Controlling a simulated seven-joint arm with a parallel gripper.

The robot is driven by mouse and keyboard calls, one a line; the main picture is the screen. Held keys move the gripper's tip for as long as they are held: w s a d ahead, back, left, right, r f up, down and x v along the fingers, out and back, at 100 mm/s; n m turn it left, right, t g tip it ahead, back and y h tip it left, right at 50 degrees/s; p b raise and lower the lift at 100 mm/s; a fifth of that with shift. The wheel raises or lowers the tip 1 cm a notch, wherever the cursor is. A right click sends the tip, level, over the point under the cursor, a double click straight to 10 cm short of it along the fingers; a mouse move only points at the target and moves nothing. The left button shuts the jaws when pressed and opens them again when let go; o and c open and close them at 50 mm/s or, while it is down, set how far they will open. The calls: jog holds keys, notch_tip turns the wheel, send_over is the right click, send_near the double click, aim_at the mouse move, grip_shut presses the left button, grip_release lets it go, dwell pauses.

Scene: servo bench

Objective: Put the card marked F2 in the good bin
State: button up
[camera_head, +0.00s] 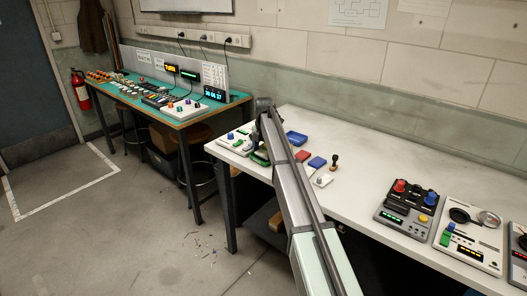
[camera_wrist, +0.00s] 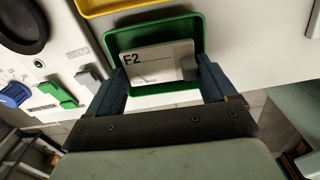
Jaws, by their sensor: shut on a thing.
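The card marked F2 (camera_wrist: 160,60) is white with a grey band and shows in the wrist view, inside the outline of a green tray (camera_wrist: 151,33). My gripper (camera_wrist: 161,72) is shut on the card, with one dark finger at each side edge. The green rim shows around and beyond the card; I cannot tell whether the card touches the tray floor. In the head view the green tray (camera_head: 259,158) is mostly hidden behind my arm, and the card cannot be made out. No label for the good bin is readable.
A yellow tray (camera_wrist: 112,6) lies just beyond the green one. Blue (camera_head: 296,138) and red (camera_head: 302,155) items and a stamp (camera_head: 335,161) stand right of my arm.

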aim_at(264, 154)
jog(key=shift+s+f, duration=0.2)
jog(key=shift+f, duration=0.4)
jog(key=shift+s+f, duration=0.15)
jog(key=shift+f, duration=0.45)
jog(key=o, duration=0.9)
jog(key=shift+c, duration=0.2)
notch_tip(264, 154, up, 13)
jog(key=shift+w, duration=0.35)
jog(key=shift+r, duration=0.1)
